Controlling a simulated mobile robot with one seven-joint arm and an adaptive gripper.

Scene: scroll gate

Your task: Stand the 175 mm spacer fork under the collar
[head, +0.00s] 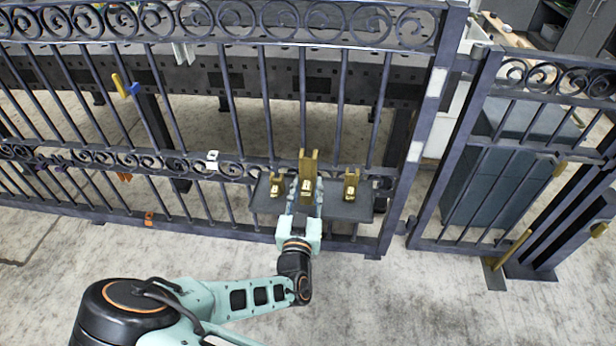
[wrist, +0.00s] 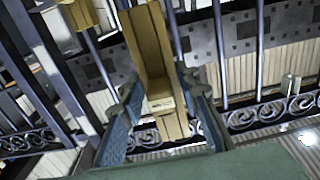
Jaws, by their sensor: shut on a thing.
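A tall brass fork (head: 308,165), the longest of three, stands upright at the middle of a dark shelf on the fence. My gripper (head: 305,196) is shut on it from the front. In the wrist view the fork (wrist: 150,55) is a brass channel with a small label, and the fingers of my gripper (wrist: 163,105) lie on both its sides. I cannot read the label or tell whether its foot touches the shelf. Shorter brass forks stand to the left (head: 277,184) and right (head: 351,184). I cannot make out the collar for certain.
The dark shelf (head: 345,211) is in front of the fence bars. A gate (head: 470,150) is at right, with a slanting brass rod (head: 512,250) near its foot and a small brass piece (head: 560,167) on it. Concrete floor (head: 430,300) in front is clear.

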